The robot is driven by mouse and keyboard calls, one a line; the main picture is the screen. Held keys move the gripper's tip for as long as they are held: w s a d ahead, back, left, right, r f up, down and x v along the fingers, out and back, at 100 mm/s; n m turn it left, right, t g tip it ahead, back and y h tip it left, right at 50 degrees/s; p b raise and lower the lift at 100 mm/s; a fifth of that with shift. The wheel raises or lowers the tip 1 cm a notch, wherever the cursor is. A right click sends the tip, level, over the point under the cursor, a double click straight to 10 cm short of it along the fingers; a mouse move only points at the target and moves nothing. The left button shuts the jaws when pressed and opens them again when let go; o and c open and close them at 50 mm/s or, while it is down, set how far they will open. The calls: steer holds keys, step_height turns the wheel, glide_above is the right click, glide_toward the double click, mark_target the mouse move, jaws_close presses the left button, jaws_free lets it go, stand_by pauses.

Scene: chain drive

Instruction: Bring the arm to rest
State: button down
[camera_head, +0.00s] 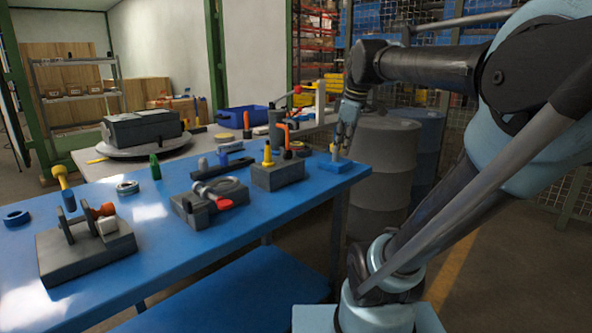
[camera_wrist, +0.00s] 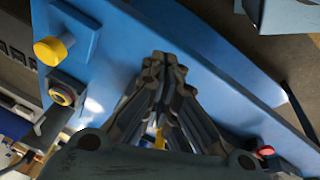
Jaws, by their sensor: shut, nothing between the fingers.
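My arm reaches from the right side of the head view across to the right end of the blue workbench (camera_head: 260,210). My gripper (camera_head: 338,150) points down there, above or beside a small blue block (camera_head: 335,166); I cannot tell the exact gap. In the wrist view its fingers (camera_wrist: 164,62) are closed together with nothing between them. In that view a blue block (camera_wrist: 84,28) with a yellow-topped peg (camera_wrist: 53,49) lies up and left of the fingertips, apart from them.
A grey block with a yellow peg (camera_head: 267,156), a grey fixture with a red-ended clamp (camera_head: 213,199) and a grey stand with an orange part (camera_head: 85,249) sit on the bench. Grey drums (camera_head: 382,170) stand behind its right end. A grey case (camera_head: 141,129) sits farther back.

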steer(key=s+d+f+m, duration=0.1)
steer(key=s+f+m, duration=0.3)
steer(key=f, duration=0.4)
steer(key=s+d+f+m+h, duration=0.1)
steer(key=s+d+f+m, duration=0.1)
steer(key=s+f+m, duration=0.2)
steer(key=s+d+f+m, duration=0.2)
steer(key=s+f+m, duration=0.3)
steer(key=f, duration=0.7)
steer(key=shift+s+f+g+h, duration=0.25)
steer(key=shift+s+g+h, duration=0.15)
steer(key=shift+s, duration=0.55)
steer(key=shift+d, duration=0.1)
steer(key=shift+w+f, duration=0.2)
steer(key=shift+w, duration=0.3)
